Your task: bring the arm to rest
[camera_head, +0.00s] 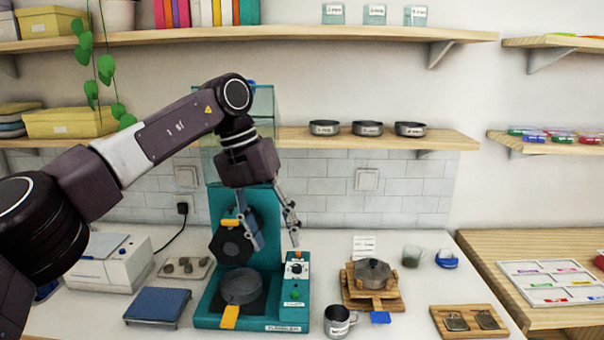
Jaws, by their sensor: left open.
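My left arm comes in from the left and reaches over the counter. My left gripper (277,247) points down, open and empty, in front of the teal machine (262,205). A round grey dish (241,286) sits on the machine's dark bed below the fingers. I cannot tell whether a finger touches the machine. My right gripper is not in view.
A blue plate device (157,305) and a white box machine (112,268) stand on the left. The shelf (450,139) hangs behind.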

